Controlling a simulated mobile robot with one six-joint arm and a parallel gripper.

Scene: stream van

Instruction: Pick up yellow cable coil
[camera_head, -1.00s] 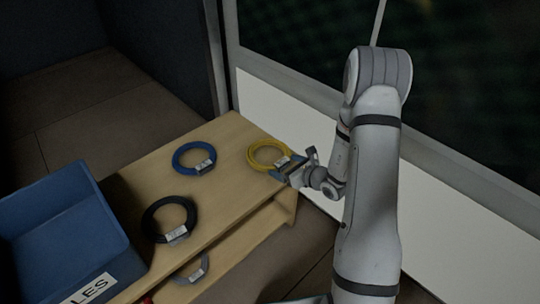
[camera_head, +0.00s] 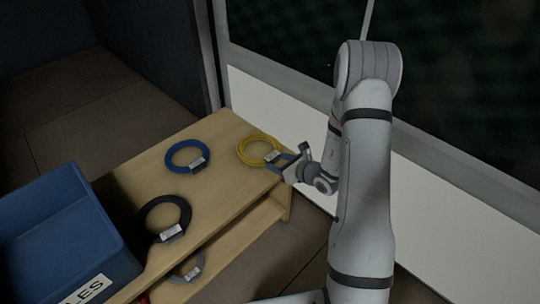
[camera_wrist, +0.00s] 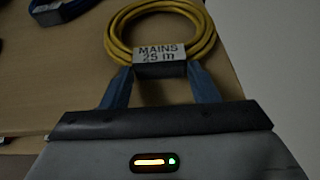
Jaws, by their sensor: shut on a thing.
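The yellow cable coil (camera_head: 255,151) is at the far right end of the wooden table, with a grey label block on its near side. In the wrist view the coil (camera_wrist: 165,22) shows above the gripper, and its label block (camera_wrist: 160,62) reads "MAINS 25 m". My gripper (camera_head: 276,162) reaches in from the right; in the wrist view its two blue fingers (camera_wrist: 161,80) are on either side of the label block, shut on it. I cannot tell whether the coil is clear of the table top.
The wooden table (camera_head: 215,210) also bears a blue coil (camera_head: 176,165) and a black coil (camera_head: 150,222). A grey coil (camera_head: 172,270) lies on a lower shelf. A blue crate (camera_head: 60,235) stands at the left. A white wall panel (camera_head: 275,105) rises behind the table.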

